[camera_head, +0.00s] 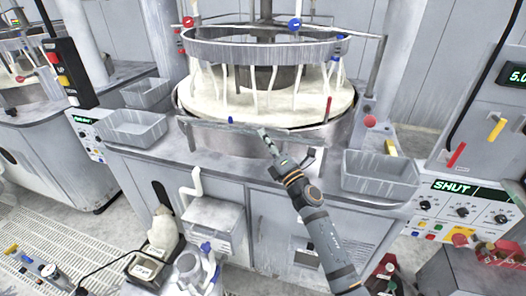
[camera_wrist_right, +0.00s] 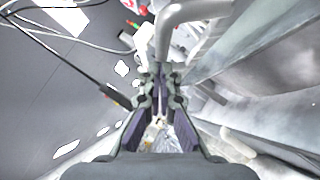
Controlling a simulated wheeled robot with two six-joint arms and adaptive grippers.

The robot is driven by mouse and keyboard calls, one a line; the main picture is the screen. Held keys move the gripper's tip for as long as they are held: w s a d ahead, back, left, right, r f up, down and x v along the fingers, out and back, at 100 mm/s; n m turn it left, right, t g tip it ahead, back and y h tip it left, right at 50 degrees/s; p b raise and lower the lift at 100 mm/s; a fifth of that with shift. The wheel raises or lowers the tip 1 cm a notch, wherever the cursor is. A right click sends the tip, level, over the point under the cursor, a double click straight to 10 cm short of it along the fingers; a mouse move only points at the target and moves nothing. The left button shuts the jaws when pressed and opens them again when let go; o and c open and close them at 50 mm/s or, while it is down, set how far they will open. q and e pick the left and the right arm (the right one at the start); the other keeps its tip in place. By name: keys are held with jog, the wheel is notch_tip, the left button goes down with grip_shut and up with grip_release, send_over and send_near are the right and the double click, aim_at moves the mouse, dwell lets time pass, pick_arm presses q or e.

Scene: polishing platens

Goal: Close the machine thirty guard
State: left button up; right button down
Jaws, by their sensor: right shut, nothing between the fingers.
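The central polishing machine has a round pale platen (camera_head: 305,110) with a grey ring (camera_head: 262,52) above it. No machine number is readable. My right gripper (camera_head: 265,136) is shut and empty at the front of the platen basin, close to the bar; contact is unclear. In the right wrist view, its fingers (camera_wrist_right: 158,76) are just short of a curved grey pipe (camera_wrist_right: 164,35). My left gripper is not in view.
A control panel (camera_head: 462,200) at right has a display reading SHUT. Grey trays (camera_head: 380,178) and (camera_head: 137,128) stand on the bench at either side. A black pendant with buttons (camera_head: 62,68) hangs at left. Another machine (camera_head: 38,130) stands further left.

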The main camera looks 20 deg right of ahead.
jog(key=w+d+r+p, duration=0.1)
jog(key=w+r, duration=0.1)
jog(key=w+d+r+p, duration=0.1)
jog(key=w+d+r, duration=0.1)
jog(key=w+d+r+p, duration=0.1)
jog(key=w+r, duration=0.1)
jog(key=shift+w+d+r, duration=0.1)
jog(key=shift+w+d, duration=0.15)
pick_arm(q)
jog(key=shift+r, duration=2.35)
pick_arm(e)
jog(key=shift+w+d+r, duration=0.2)
jog(key=shift+w+d, duration=0.15)
jog(key=shift+w, duration=0.2)
jog(key=shift+w+d+r, duration=0.15)
jog(key=shift+w+d, duration=0.2)
jog(key=shift+w, duration=0.2)
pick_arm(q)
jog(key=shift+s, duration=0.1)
